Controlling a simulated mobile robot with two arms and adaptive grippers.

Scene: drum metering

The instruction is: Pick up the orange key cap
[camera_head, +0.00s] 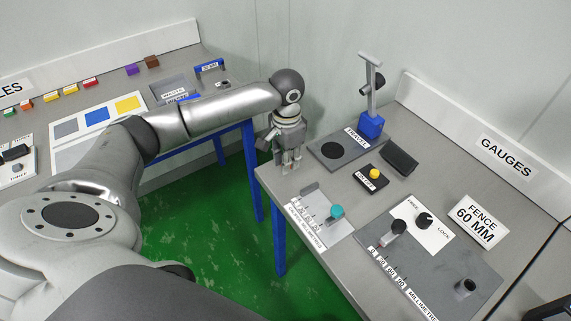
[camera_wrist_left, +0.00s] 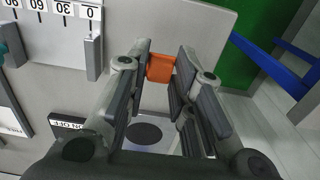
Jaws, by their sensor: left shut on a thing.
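The orange key cap (camera_wrist_left: 160,68) is a small orange block between the fingertips of my left gripper in the left wrist view. My left gripper (camera_wrist_left: 161,75) is shut on it, with a finger pad on either side. In the head view my left gripper (camera_head: 290,162) points down at the left corner of the gauge bench. The cap cannot be made out there. My right gripper is in neither view.
The gauge bench (camera_head: 345,262) carries a slide scale with a teal knob (camera_head: 337,211), a yellow button (camera_head: 374,173), a blue-footed stand (camera_head: 371,125) and a fence plate. A green-floored gap separates it from the left bench, which holds several coloured blocks.

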